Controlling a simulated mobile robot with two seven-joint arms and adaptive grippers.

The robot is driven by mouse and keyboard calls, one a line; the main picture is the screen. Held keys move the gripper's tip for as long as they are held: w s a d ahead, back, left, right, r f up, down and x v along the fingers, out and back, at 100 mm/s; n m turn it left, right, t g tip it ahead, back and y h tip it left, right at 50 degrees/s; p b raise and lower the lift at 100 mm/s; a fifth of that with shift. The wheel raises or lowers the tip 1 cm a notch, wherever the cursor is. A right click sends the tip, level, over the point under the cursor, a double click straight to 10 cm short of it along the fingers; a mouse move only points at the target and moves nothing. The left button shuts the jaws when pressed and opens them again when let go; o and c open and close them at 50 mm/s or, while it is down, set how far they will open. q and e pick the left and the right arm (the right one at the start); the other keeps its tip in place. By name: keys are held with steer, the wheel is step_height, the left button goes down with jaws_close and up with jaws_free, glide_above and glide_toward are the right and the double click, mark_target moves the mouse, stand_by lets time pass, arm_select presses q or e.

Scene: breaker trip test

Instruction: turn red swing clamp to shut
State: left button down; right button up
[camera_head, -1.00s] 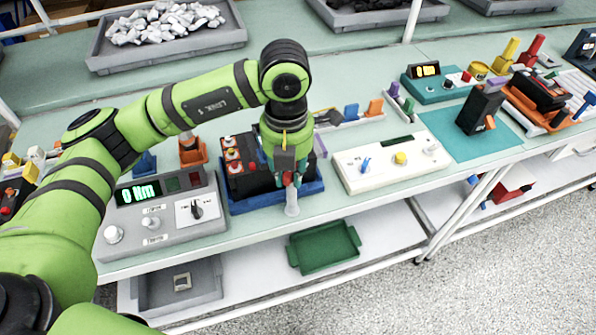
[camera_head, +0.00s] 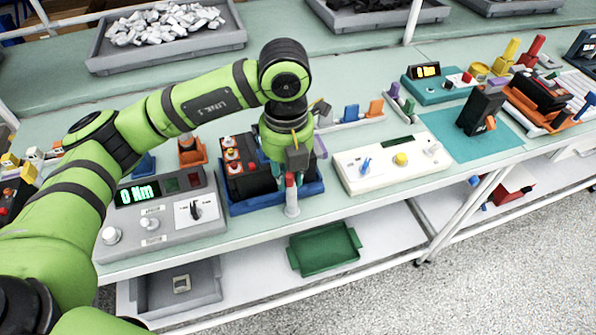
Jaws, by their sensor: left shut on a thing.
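The blue fixture (camera_head: 247,206) holds a black breaker (camera_head: 250,182) with orange-marked terminals on its top. At its front right edge a light grey post (camera_head: 292,208) stands with the red swing clamp (camera_head: 290,180) above it. My left gripper (camera_head: 292,172) points down over the front right of the breaker and is shut on the red clamp. The gripper and wrist hide part of the clamp and the breaker's right side. Whether the clamp arm lies over the breaker cannot be told. My right gripper is not in view.
A grey torque meter (camera_head: 160,240) reading "0 Nm" stands left of the fixture. A white panel (camera_head: 375,178) with blue and yellow knobs stands to the right. Small blue and orange parts (camera_head: 352,112) sit behind. A green tray (camera_head: 325,250) lies on the lower shelf.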

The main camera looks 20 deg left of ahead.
arm_select(q)
steer(key=shift+s+d, duration=0.15)
steer(key=shift+d, duration=0.1)
steer(key=shift+n, duration=2)
steer(key=shift+s+n, duration=0.1)
steer(key=shift+n, duration=0.6)
steer(key=c, duration=1.1)
jaws_free()
steer(key=shift+r, duration=0.1)
steer(key=shift+o, duration=0.5)
steer(key=shift+s+d, duration=0.1)
steer(key=shift+d, duration=0.1)
steer(key=shift+a, duration=0.1)
